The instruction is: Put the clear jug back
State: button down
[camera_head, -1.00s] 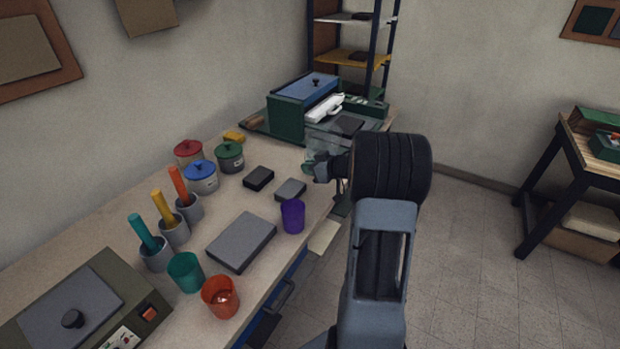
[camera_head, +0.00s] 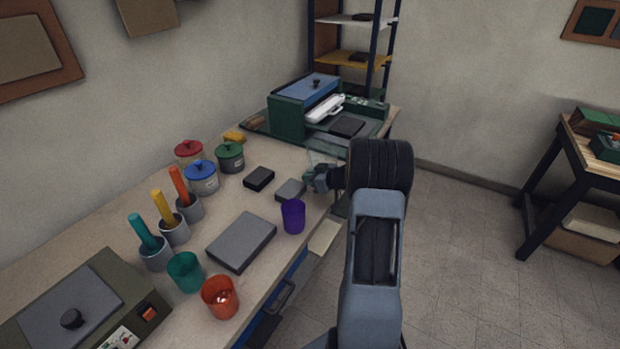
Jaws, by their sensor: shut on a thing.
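My gripper (camera_head: 313,180) is at the right edge of the workbench, beside a small grey pad and beyond the purple cup. It is shut on the clear jug (camera_head: 322,153), a faint see-through shape at the fingertips, just in front of the green machine. The jug's outline is hard to make out, and I cannot tell whether its base touches the bench. My wrist and forearm hide the floor and bench edge to the right.
The small grey pad (camera_head: 290,190), black block (camera_head: 259,178) and purple cup (camera_head: 293,216) stand close by. A larger grey slab (camera_head: 242,242) lies nearer. Lidded jars (camera_head: 202,178) stand left. The green machine (camera_head: 288,115) fills the bench's far end.

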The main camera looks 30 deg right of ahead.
jog(key=c, duration=1.7)
grip_release()
jog(key=shift+f, duration=0.15)
jog(key=o, duration=0.5)
